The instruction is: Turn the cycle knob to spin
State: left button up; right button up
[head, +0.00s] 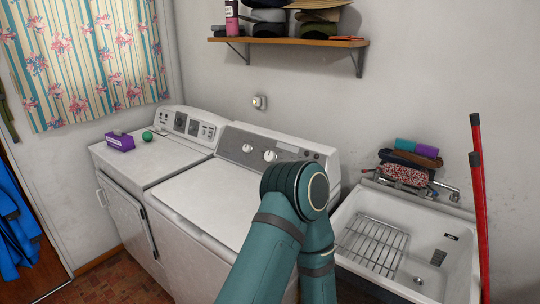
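A white top-loading washer (195,205) stands in the middle, its lid shut. Neither gripper shows; I cannot tell whether one is hidden behind this arm.
A second white machine (150,165) stands to the left, with a purple box (120,142) and green ball (147,136) on top. A utility tub (445,265) with a wire rack (372,245) is at right, beside red poles (481,220). A loaded shelf (290,41) hangs above.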

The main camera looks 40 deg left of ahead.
aim_at(271, 156)
jog(key=k+j, duration=0.1)
jog(key=j, duration=0.2)
jog(key=k+j+z, duration=0.15)
jog(key=j, duration=0.45)
jog(key=k+j, duration=0.15)
jog(key=j, duration=0.25)
jog(key=k+j, duration=0.15)
jog(key=j, duration=0.2)
jog(key=k+j+z, duration=0.1)
jog(key=j, duration=0.3)
jog(key=k+j, duration=0.4)
jog(key=j, duration=0.3)
